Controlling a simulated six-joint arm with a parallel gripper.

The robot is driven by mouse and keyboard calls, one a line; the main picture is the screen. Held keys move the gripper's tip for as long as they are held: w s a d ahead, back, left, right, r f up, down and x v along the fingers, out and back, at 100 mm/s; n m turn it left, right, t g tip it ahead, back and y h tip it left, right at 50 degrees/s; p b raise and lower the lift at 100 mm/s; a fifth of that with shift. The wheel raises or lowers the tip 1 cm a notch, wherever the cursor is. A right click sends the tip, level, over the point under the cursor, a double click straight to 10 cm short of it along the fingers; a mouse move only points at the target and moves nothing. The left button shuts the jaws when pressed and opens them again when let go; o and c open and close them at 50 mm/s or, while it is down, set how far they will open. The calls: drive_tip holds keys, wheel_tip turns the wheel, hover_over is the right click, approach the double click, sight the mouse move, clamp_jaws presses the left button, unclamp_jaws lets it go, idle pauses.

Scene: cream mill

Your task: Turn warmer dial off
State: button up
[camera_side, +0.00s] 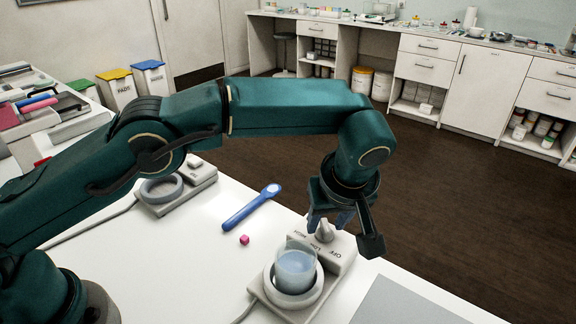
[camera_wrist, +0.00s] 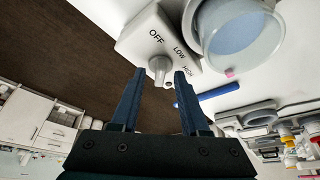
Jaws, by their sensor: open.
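The warmer (camera_side: 340,257) is a light grey unit at the table's near edge, with a pale dial (camera_side: 325,231) marked OFF, LOW and HIGH. In the wrist view the dial (camera_wrist: 159,66) shows beyond the gap between my fingertips, with OFF above it and LOW and HIGH to its right. I cannot tell for sure which mark it points at. My gripper (camera_side: 329,217) is just above the dial, pointing down. In the wrist view my gripper (camera_wrist: 159,72) is open and empty, with one finger on each side of the dial's lower end.
A clear beaker (camera_side: 296,270) of bluish liquid stands in the warmer's ring, close to the dial. A blue spatula-like tool (camera_side: 250,209) and a small pink cube (camera_side: 244,239) lie on the white table. A second grey device (camera_side: 178,186) stands farther back. A grey mat (camera_side: 400,305) lies to the right.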

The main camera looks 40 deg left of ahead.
drive_tip(key=shift+v, duration=2.55)
drive_tip(key=s+a+r+n+t+h, duration=0.1)
drive_tip(key=a+r+n, duration=0.1)
drive_tip(key=a+r, duration=1.1)
drive_tip(key=s+a+r+m+t, duration=0.1)
drive_tip(key=s+a+r+m, duration=0.2)
drive_tip(key=s, duration=0.4)
drive_tip(key=s+a+f+m+h, duration=0.1)
drive_tip(key=s+f+m+h, duration=0.1)
drive_tip(key=s+f+m, duration=0.6)
wheel_tip(320, 180, down, 3)
drive_tip(key=s, duration=0.2)
drive_tip(key=shift+s+a+t, duration=0.3)
drive_tip(key=shift+s+a, duration=0.05)
drive_tip(key=shift+a, duration=0.05)
